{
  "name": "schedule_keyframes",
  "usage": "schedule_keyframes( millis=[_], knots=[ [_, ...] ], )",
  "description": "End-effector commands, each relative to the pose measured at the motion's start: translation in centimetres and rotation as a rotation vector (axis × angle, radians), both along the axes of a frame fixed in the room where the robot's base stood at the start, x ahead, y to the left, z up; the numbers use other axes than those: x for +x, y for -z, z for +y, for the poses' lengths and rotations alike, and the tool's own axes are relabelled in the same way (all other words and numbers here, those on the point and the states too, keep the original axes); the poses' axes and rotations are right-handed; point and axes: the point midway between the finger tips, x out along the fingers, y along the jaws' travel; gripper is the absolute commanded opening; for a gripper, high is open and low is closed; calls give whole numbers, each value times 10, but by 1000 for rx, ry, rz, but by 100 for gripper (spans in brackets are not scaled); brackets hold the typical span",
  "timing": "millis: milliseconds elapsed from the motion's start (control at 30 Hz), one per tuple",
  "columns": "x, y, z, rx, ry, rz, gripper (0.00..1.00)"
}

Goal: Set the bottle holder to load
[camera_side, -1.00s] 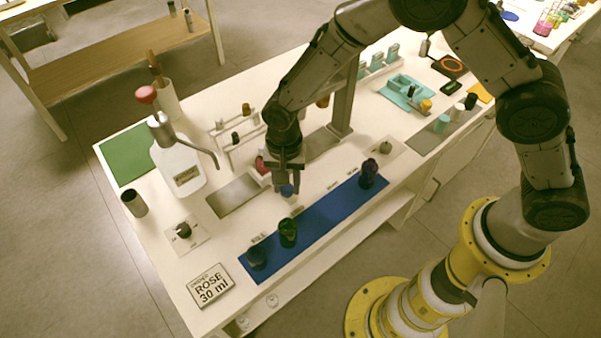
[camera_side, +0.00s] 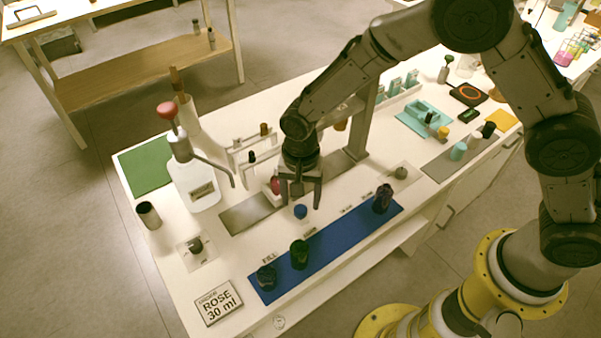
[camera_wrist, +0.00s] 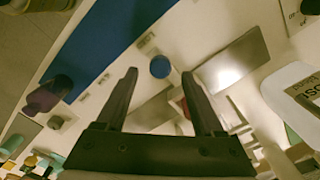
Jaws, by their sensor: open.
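My gripper (camera_side: 301,202) is open and empty, pointing down over the white bench. A round blue knob-like piece (camera_side: 300,211) stands just below and between my fingertips, apart from them. In the wrist view, the blue piece (camera_wrist: 160,67) appears as a disc between and slightly beyond the fingertips (camera_wrist: 159,76). A blue strip (camera_side: 330,234) with small labels along its far edge carries a dark bottle (camera_side: 266,277), a green bottle (camera_side: 299,254) and a dark purple one (camera_side: 383,199). I cannot tell which part is the bottle holder; most label text is unreadable.
A white pump jug (camera_side: 196,183), a dark knob on a plate (camera_side: 195,244) and a "ROSE 30 ml" card (camera_side: 218,302) are at left.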

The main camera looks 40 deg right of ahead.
Motion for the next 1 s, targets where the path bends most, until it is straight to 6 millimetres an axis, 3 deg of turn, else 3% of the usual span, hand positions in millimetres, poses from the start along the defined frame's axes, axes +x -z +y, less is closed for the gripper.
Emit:
schedule_keyframes(
  millis=[300, 500, 700, 1000],
  knots=[
    [1, -71, 1, 3, 0, -6, 70],
    [1, -100, 1, 2, 0, -4, 70],
    [0, -110, 0, 1, 0, -2, 70],
    [0, -111, 0, 1, 1, -1, 70]
  ],
)
